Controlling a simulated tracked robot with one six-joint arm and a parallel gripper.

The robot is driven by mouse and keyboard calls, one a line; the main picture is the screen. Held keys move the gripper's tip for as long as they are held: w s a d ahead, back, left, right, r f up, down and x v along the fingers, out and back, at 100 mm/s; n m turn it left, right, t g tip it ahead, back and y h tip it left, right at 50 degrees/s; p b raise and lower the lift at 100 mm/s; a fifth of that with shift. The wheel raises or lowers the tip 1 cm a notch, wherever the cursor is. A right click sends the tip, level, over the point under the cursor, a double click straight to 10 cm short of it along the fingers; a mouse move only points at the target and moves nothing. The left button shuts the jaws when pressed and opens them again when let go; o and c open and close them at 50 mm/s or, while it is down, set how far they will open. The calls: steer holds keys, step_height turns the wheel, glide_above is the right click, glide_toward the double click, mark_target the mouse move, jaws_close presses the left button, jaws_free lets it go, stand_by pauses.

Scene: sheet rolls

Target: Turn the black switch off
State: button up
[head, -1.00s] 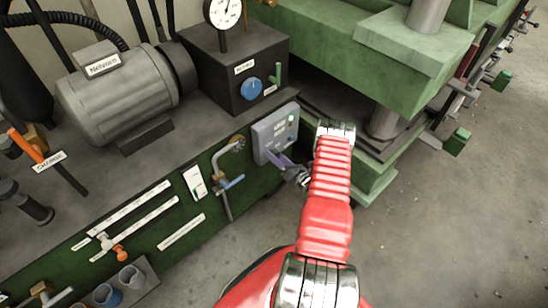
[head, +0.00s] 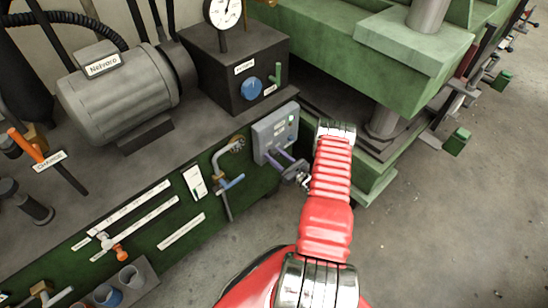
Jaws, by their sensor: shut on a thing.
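A grey control panel (head: 270,131) is fixed on the front of the green bench, left of my red arm. It has a pale label and small controls on its face. My gripper (head: 275,154) is at the panel's lower part, with its two purplish fingers pointing at the face. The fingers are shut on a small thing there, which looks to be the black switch. The switch itself is hidden by the fingers and too small to make out, so its position cannot be read.
A blue-handled valve (head: 231,183) on a pipe stands just left of the panel. A black box with a blue knob (head: 251,88) and a gauge (head: 222,11) sits above. A large green press (head: 350,50) stands close on the right. The floor (head: 430,230) at lower right is clear.

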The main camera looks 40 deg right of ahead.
steer(key=n, duration=0.5)
steer(key=shift+n, duration=0.4)
steer(key=n, duration=0.5)
steer(key=shift+a+n, duration=0.1)
steer(key=shift+n, duration=0.2)
steer(key=o, duration=1.1)
steer(key=shift+s, duration=0.45)
steer(key=s, duration=1.3)
steer(key=shift+d, duration=0.25)
